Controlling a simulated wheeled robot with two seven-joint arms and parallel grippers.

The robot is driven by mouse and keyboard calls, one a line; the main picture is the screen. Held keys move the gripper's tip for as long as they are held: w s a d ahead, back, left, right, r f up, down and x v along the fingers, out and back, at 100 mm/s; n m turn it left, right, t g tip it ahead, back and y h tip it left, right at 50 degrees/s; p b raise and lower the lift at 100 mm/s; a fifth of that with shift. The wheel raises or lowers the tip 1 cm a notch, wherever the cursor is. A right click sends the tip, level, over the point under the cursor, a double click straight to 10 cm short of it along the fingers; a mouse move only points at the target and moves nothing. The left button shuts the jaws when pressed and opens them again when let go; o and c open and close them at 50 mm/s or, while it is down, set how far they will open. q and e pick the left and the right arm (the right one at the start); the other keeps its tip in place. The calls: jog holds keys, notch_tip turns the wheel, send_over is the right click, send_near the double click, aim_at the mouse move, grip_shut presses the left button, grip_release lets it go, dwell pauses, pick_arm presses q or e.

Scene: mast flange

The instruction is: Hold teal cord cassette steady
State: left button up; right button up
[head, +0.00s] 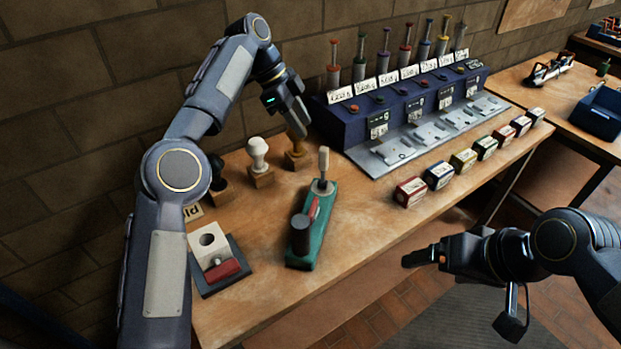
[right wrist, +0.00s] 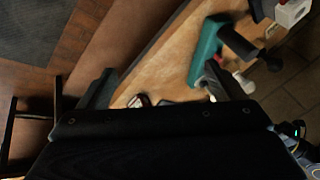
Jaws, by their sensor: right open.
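A teal device (head: 312,228) lies on the wooden bench, with a black cylinder, a red lever and a pale upright handle on it. It also shows in the right wrist view (right wrist: 206,50). I cannot tell whether it is the cord cassette. A small teal-looking box (head: 485,148) also stands in the row of boxes. My right gripper (head: 422,256) is open and empty off the bench's front edge, right of the teal device and apart from it. Its fingers show in the right wrist view (right wrist: 160,88). My left gripper (head: 299,122) hangs near the wooden stamp; its jaws are unclear.
Knobbed stamps (head: 259,155) stand behind the teal device. A white block with a red part sits on a dark plate (head: 223,286) to its left. A blue rack (head: 345,122) with labelled plungers fills the back. The bench (head: 370,235) is clear right of the device.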

jog(key=w+a+r+g, duration=0.1)
jog(key=w+a+g, duration=0.15)
jog(key=w, duration=0.65)
jog(key=m+g+h, duration=0.1)
jog(key=g+h, duration=0.1)
jog(key=h, duration=0.2)
send_over(312, 209)
jog(key=f, duration=0.7)
jog(key=shift+d+f, duration=0.2)
jog(key=shift+f, duration=0.15)
jog(key=shift+a+f, duration=0.2)
jog(key=shift+f, duration=0.4)
notch_tip(312, 209, down, 7)
jog(key=shift+r, duration=0.1)
